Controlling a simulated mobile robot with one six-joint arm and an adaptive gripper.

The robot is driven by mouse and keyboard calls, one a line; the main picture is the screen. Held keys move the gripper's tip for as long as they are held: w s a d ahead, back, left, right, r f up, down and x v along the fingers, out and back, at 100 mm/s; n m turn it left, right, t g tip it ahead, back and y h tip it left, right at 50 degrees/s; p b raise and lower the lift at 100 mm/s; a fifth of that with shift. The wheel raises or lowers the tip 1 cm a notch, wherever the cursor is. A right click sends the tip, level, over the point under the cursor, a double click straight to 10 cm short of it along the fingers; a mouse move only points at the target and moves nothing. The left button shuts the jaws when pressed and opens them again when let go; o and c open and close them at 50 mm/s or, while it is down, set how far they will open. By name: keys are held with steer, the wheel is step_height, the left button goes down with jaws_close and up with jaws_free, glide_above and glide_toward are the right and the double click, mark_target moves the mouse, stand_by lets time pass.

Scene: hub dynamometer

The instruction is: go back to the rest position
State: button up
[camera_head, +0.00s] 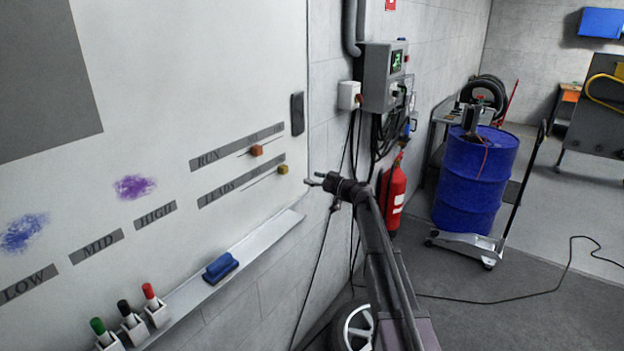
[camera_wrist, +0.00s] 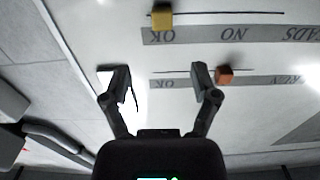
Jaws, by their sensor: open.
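My gripper (camera_head: 322,188) is held out in front of the whiteboard (camera_head: 225,70), near its right edge. In the wrist view my gripper (camera_wrist: 160,88) has its two fingers spread wide with nothing between them. The orange slider block (camera_head: 256,150) sits on the RUN line, and the yellow slider block (camera_head: 283,169) sits near the right end of the LEADS line. In the wrist view the yellow block (camera_wrist: 162,16) is beyond the fingers, and the orange block (camera_wrist: 224,75) appears beside the right finger; I cannot tell whether they touch.
A ledge (camera_head: 245,250) below the board holds a blue eraser (camera_head: 220,267) and several markers in cups. A grey control box (camera_head: 383,75) and a fire extinguisher (camera_head: 392,192) are on the wall to the right. A blue drum (camera_head: 474,180) stands on a dolly. A cable crosses the floor.

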steer(key=s+f+m+g+h, duration=0.15)
steer(key=s+f, duration=0.25)
steer(key=s, duration=0.4)
steer(key=s+f+m+g+h, duration=0.1)
steer(key=s+f+g+h, duration=0.15)
steer(key=s+f, duration=0.35)
steer(key=s+f+m+g+h, duration=0.1)
steer(key=s+f+g, duration=0.2)
steer(key=s, duration=0.6)
steer(key=s+d+f+m+g+h, duration=0.2)
steer(key=s+d+f+m+h, duration=0.1)
steer(key=s, duration=0.7)
steer(key=s+d+f+m+g+h+b, duration=0.1)
steer(key=s+d+f+m+h, duration=0.3)
steer(key=s, duration=0.7)
steer(key=d+g+h, duration=0.1)
steer(key=d+h, duration=0.1)
steer(key=d, duration=0.1)
steer(key=shift+s, duration=0.2)
steer(key=shift+d, duration=0.1)
steer(key=shift+c, duration=1.3)
